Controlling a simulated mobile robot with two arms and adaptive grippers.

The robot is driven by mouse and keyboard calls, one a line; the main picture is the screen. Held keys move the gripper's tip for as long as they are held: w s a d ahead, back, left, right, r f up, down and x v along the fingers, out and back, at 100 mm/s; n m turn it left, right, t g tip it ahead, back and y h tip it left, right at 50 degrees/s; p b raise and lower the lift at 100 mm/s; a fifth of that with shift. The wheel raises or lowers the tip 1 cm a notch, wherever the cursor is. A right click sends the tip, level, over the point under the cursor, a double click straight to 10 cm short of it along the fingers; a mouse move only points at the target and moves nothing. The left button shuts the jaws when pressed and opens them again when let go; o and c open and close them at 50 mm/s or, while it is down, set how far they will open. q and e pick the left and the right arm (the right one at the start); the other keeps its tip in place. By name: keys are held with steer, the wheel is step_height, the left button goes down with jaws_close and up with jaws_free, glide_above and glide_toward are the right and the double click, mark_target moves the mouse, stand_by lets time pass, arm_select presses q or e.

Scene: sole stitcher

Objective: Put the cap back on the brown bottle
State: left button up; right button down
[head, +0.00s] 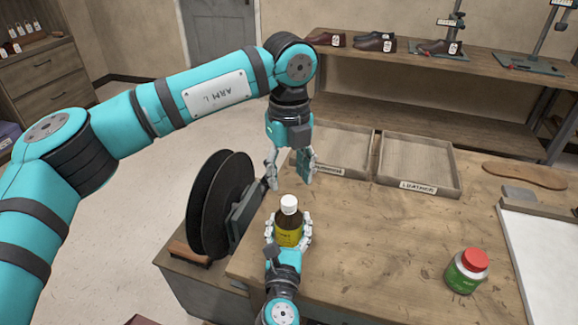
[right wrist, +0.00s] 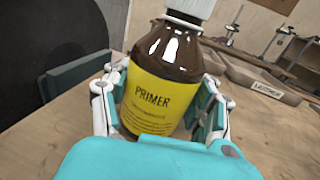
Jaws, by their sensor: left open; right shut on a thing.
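The brown bottle (head: 289,237) has a yellow label and stands near the table's left edge in the head view. The right wrist view shows its label (right wrist: 152,98) reading PRIMER. A white cap (head: 289,203) sits on top of the bottle's neck; whether it is screwed tight cannot be told. The cap is cut off at the top of the right wrist view (right wrist: 190,8). My right gripper (head: 288,230) is shut around the bottle's body. My left gripper (head: 290,182) is open, pointing down just above the cap, with nothing between its fingers.
Two shallow wooden trays (head: 460,170) lie at the back. A black wheel (head: 215,205) stands beside the table's left edge. The table's middle is clear.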

mark_target(289, 200)
arm_select(q)
step_height(289, 200, down, 7)
steer(key=shift+r, duration=0.1)
steer(key=shift+c, duration=0.2)
